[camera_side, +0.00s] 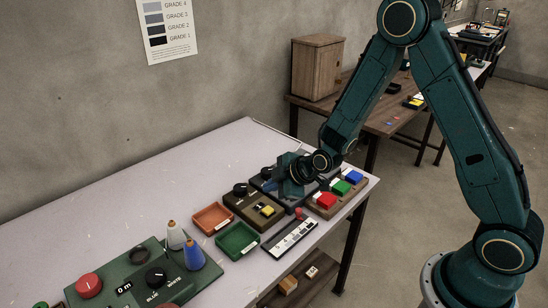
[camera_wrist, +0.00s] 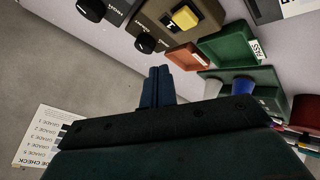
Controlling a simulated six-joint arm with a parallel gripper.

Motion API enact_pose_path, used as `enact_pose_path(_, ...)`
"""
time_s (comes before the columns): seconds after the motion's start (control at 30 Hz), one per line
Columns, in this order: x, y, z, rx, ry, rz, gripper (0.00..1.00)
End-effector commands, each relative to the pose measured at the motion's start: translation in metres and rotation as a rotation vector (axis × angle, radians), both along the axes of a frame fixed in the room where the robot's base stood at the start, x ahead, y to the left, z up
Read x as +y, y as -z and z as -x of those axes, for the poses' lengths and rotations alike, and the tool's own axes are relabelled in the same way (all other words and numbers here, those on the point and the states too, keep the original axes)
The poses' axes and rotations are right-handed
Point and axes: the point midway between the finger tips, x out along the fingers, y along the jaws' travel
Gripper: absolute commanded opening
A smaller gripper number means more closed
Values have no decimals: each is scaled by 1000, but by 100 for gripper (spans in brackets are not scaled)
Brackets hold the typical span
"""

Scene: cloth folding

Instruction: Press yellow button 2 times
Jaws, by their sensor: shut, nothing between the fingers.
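The yellow button (camera_side: 267,210) sits on an olive-brown box (camera_side: 247,213) with a black knob, near the middle of the table. In the wrist view the yellow button (camera_wrist: 185,18) is near the top edge, beyond the fingers. My gripper (camera_side: 291,187) is in the side view to the upper right of the yellow button, apart from it, over a dark box that it partly hides. In the wrist view my gripper (camera_wrist: 158,72) has its two fingers together with nothing between them.
A wooden block with red (camera_side: 325,201), green (camera_side: 340,187) and blue (camera_side: 353,176) buttons stands right of my gripper. An orange tray (camera_side: 213,218) and a green tray (camera_side: 238,241) lie left. A green panel with a red button (camera_side: 88,286) is nearer. The table's back left is clear.

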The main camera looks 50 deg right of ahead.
Motion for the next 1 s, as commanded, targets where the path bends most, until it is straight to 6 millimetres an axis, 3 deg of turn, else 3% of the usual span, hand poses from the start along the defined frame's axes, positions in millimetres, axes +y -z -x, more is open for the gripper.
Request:
enact_pose_path(0.37,0,-3,0,-1,0,0,0)
enact_pose_path(0.7,0,-33,-1,-4,0,0,0)
enact_pose_path(1.0,0,-38,0,0,0,0,0)
